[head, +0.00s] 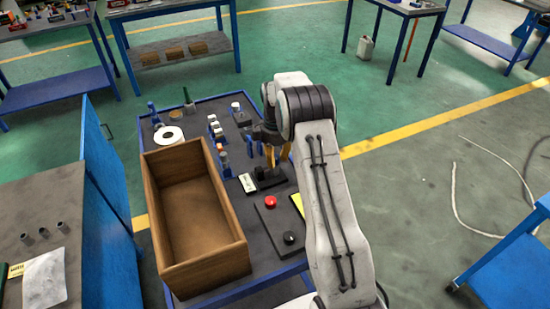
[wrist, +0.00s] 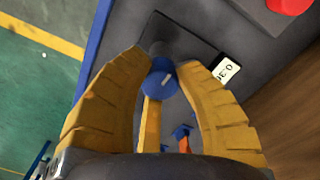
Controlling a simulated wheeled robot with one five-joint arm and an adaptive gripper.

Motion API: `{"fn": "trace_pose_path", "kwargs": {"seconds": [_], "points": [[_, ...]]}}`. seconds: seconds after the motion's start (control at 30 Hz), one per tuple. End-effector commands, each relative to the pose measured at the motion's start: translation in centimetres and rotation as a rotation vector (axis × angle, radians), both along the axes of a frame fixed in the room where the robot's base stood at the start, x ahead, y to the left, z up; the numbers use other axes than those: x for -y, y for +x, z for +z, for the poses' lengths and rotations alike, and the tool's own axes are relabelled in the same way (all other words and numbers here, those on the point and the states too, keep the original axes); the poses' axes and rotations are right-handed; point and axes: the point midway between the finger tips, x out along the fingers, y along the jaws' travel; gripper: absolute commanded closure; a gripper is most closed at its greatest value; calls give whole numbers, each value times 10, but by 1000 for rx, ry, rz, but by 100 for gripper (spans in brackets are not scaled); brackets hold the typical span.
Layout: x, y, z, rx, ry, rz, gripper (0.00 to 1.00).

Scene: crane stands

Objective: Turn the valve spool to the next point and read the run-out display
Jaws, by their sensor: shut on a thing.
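My gripper (head: 277,160) reaches down over the cart, and its two yellow fingers (wrist: 170,68) are closed around a round blue knob (wrist: 161,82) with a light mark on its face. The knob appears to be the end of the valve spool; the rest of the spool is mostly hidden by the fingers. The display (wrist: 228,69) is a small white panel beside the right fingertip in the wrist view. Its black digits are turned and partly cut off, seemingly starting "0.3". In the head view a pale panel (head: 247,183) lies left of the dark base plate (head: 268,184).
An open, empty wooden box (head: 150,215) stands close on the left of the cart. A red button (head: 270,202) and a black knob (head: 290,238) sit nearer the front. Blue stands (head: 225,165), a white roll (head: 168,135) and small parts crowd the cart's back.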

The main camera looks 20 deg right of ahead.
Motion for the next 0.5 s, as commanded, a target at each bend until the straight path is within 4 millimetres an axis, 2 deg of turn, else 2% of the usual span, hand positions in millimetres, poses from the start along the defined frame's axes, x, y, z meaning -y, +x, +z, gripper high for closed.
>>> {"fn": "trace_pose_path", "kwargs": {"seconds": [0.33, 0.37, 0.5], "points": [[-1, -3, -3, -11, 2, 1, 100], [-1, -3, -3, -11, 2, 1, 66], [-1, -2, -2, -7, 1, 1, 54]]}}
